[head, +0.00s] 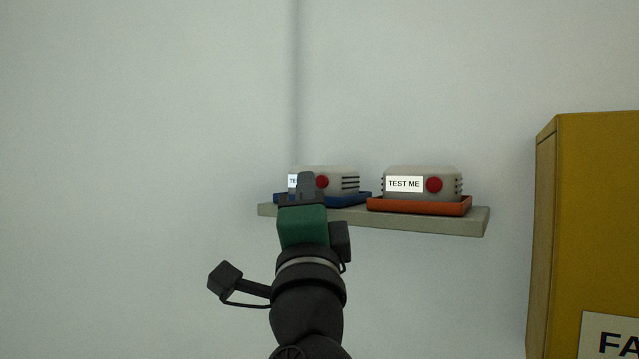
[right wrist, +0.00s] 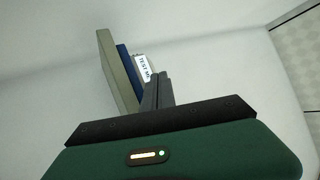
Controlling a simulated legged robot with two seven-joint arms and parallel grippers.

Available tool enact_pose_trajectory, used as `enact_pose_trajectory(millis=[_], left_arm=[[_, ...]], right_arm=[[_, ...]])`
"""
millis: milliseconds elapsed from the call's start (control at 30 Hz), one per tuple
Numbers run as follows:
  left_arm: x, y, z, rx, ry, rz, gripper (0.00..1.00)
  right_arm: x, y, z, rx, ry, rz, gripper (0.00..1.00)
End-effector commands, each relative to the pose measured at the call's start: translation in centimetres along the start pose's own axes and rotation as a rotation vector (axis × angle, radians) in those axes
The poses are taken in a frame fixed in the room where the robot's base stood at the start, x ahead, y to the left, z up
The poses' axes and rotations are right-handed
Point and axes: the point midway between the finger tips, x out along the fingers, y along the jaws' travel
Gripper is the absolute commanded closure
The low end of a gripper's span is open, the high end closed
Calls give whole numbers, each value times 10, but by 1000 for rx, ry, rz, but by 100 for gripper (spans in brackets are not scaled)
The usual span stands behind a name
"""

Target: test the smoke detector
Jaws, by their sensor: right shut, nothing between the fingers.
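Two pale smoke detectors stand on a wall shelf in the head view. The left detector (head: 347,184) sits in a blue tray (head: 364,198), its label partly hidden behind my gripper and its red button (head: 322,182) just right of the fingers. The right detector (head: 408,194) sits in an orange tray (head: 420,207), with a "TEST ME" label and a red button (head: 434,185). My right gripper (head: 306,182) is shut and empty in front of the left detector. In the right wrist view its fingers (right wrist: 157,88) overlap that detector's label (right wrist: 144,66); I cannot tell whether they touch.
The grey shelf (head: 440,221) juts from a plain pale wall (head: 140,120). A yellow cabinet (head: 595,210) with a partly seen sign stands at the right. The space left of the shelf is clear.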

Motion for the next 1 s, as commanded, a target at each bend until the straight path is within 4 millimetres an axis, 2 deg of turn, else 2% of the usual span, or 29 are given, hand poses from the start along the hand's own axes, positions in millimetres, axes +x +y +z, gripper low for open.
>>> enact_pose_trajectory(millis=[1000], left_arm=[[3,0,1,0,0,0,64]], right_arm=[[7,4,-7,0,0,0,100]])
